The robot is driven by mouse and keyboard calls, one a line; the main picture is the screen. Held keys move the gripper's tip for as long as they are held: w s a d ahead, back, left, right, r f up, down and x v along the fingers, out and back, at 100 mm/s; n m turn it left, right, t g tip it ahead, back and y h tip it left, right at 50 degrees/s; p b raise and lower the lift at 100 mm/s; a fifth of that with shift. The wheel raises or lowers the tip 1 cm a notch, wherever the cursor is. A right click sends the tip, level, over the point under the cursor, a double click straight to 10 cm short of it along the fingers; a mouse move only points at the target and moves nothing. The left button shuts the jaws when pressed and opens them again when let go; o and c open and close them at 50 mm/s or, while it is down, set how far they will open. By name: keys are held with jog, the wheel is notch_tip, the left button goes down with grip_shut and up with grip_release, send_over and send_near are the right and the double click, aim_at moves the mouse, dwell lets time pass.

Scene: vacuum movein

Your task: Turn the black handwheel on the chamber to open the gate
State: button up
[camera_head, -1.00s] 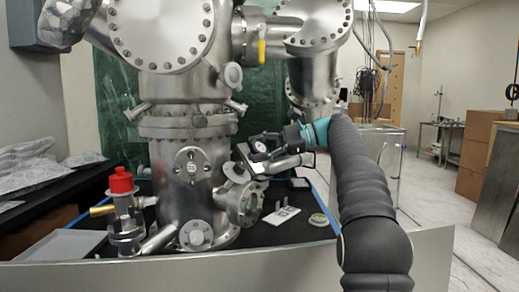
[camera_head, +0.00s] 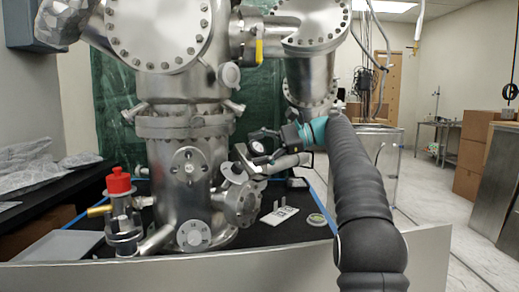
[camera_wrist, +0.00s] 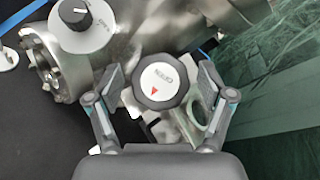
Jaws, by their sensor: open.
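The black handwheel (camera_wrist: 158,84) has a scalloped black rim and a white face with lettering and a red arrow. It sits between the two fingers of my gripper (camera_wrist: 160,76) in the wrist view. The gripper is open, one finger on each side, with a visible gap at each side of the wheel. In the head view the wheel (camera_head: 257,147) is small, at the left end of my arm, beside my gripper (camera_head: 264,142). The steel chamber (camera_head: 170,105) stands left of my arm. The gate itself cannot be made out.
A second black knob on a white dial (camera_wrist: 86,18) is at the upper left of the wrist view. A flanged port (camera_head: 240,203) is below the wheel. A white plate (camera_head: 279,215) and a round disc (camera_head: 317,220) lie on the dark bench. A red-capped valve (camera_head: 118,180) stands left.

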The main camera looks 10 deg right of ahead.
jog(key=shift+m, duration=0.3)
jog(key=shift+m+t+y, duration=0.3)
jog(key=shift+m+t, duration=0.9)
jog(key=shift+m, duration=0.1)
jog(key=m+t+b, duration=0.1)
jog(key=m+t, duration=0.1)
jog(key=m, duration=0.1)
jog(key=shift+f, duration=0.2)
jog(key=m+t+b, duration=0.2)
jog(key=m+b, duration=0.1)
jog(key=shift+f+h, duration=0.15)
jog(key=shift+h, duration=0.25)
jog(key=m+t+h+b, duration=0.2)
jog(key=m+t+b, duration=0.1)
jog(key=m, duration=0.2)
jog(key=shift+t+b, duration=0.4)
jog(key=v, duration=1.3)
jog(key=s+a+r+n+g+p, duration=0.1)
jog(key=s+r+n+g, duration=0.3)
jog(key=n, duration=0.8)
jog(key=shift+r+n+g+h+p, duration=0.35)
jog(key=shift+r+g+p, duration=0.3)
jog(key=shift+g, duration=0.65)
